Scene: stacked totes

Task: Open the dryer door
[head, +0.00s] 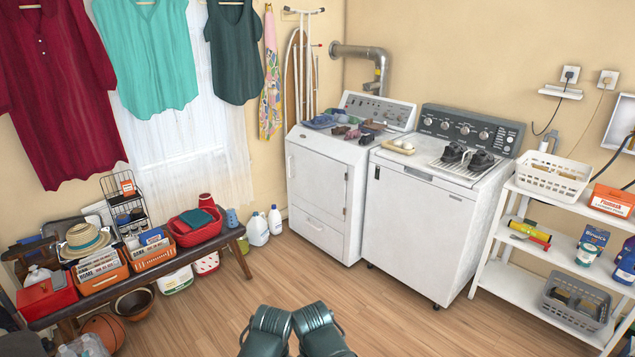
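Two white machines stand side by side against the back wall. The left machine (354,210) looks like the dryer. Its front has a rectangular door (317,182), which looks shut and flush, with a narrower panel (316,229) below it. The right machine (420,225) has a broad plain front, a dark control panel (470,127) and a small dark handle-like mark near its upper left edge. Two dark teal parts of my own arms show at the bottom centre, well short of the machines. No gripper fingers are visible.
Wooden floor (255,280) is clear before the machines. A low bench (140,270) with boxes and baskets stands left, with bottles (258,230) at its end. White shelves (515,283) stand close on the right. Shoes and small items lie on both machines.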

